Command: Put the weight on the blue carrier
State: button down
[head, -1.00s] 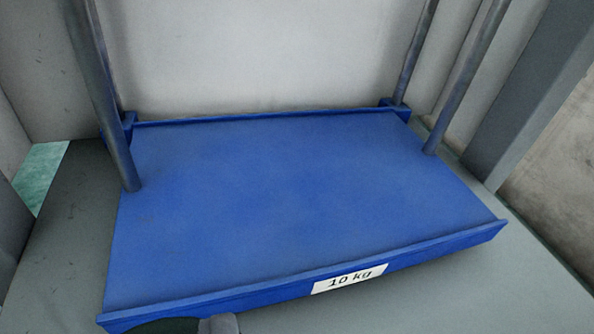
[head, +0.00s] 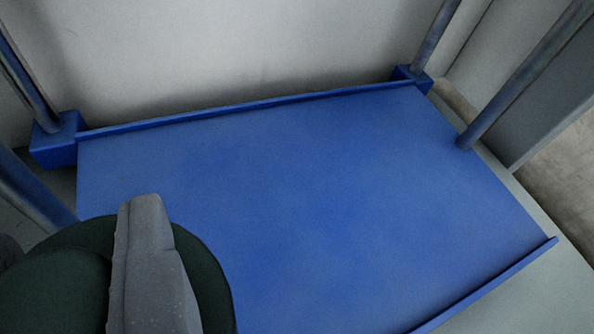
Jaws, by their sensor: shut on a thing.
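The blue carrier (head: 330,200) is a flat blue platform with low raised lips along its back and front edges. It fills most of the head view and nothing else is seen on its bare surface. The weight (head: 60,288) is dark green and rounded, at the lower left, partly cut off by the frame. My gripper (head: 150,265) shows as a grey finger lying across the weight, and it is shut on it. The weight overlaps the carrier's left part in the picture. I cannot tell whether it touches the platform. Its underside is hidden.
Grey posts rise at the carrier's back left (head: 30,85), back right (head: 436,38), right (head: 520,80) and left edge (head: 35,190). A pale wall (head: 240,50) stands behind. The carrier's middle and right are clear.

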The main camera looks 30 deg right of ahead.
jog(key=shift+w+d+r, duration=0.15)
jog(key=shift+w+r, duration=0.1)
jog(key=shift+w, duration=0.05)
jog(key=shift+w+d+f+b, duration=0.6)
jog(key=shift+w+d+f, duration=0.4)
jog(key=shift+d, duration=1.3)
jog(key=shift+w+d+f+b, duration=0.65)
jog(key=shift+w+d, duration=0.5)
jog(key=shift+d, duration=1.1)
jog(key=shift+w+d+f+b, duration=0.5)
jog(key=shift+w+d+f, duration=0.5)
jog(key=shift+d, duration=1.3)
jog(key=c, duration=1.1)
grip_release()
jog(key=p+v, duration=0.3)
jog(key=v, duration=0.9)
